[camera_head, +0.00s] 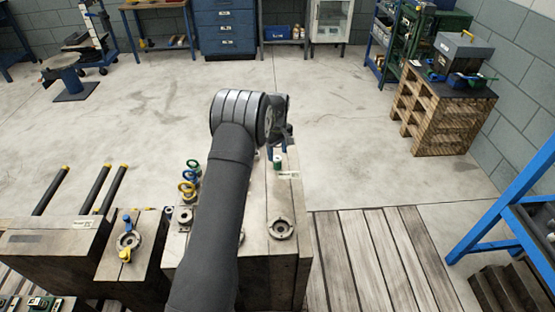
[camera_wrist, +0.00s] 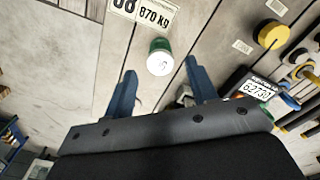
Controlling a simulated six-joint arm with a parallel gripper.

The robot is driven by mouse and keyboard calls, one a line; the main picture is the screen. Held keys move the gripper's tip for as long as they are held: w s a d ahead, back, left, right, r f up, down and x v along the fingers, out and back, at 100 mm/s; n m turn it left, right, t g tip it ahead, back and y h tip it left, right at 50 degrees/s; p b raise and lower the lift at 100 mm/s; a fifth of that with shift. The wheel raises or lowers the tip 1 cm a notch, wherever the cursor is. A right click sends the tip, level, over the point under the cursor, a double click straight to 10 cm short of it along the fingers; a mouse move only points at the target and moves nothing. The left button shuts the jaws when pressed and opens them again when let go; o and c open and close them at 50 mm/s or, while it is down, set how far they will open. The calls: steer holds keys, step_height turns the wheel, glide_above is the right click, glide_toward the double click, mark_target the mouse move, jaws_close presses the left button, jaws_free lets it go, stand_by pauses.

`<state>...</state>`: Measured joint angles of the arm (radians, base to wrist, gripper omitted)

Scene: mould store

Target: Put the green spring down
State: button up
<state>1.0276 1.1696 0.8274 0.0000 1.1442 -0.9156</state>
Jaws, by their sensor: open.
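The green spring (camera_head: 277,163) is a small green cylinder with a pale end. It stands on the wooden-looking block's top (camera_head: 256,200), near the far end, beside a white label. In the wrist view the green spring (camera_wrist: 159,45) shows just beyond the fingertips, roughly centred between them. My gripper (camera_wrist: 161,66) is open, with its two blue fingers apart and nothing seen held between them. In the head view my gripper (camera_head: 276,151) is over the block's far end, close to the spring, partly hidden by my arm. Whether a finger touches the spring cannot be told.
Blue, green and yellow rings (camera_head: 188,181) stand on the block to the left of my arm. A round metal fitting (camera_head: 281,228) lies nearer. A smaller block with a blue and yellow fitting (camera_head: 127,241) is further left. Wooden slats (camera_head: 365,255) lie to the right.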

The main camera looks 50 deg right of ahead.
mark_target(277, 158)
step_height(277, 158, up, 7)
stand_by(0.3)
steer(key=shift+f, duration=4.15)
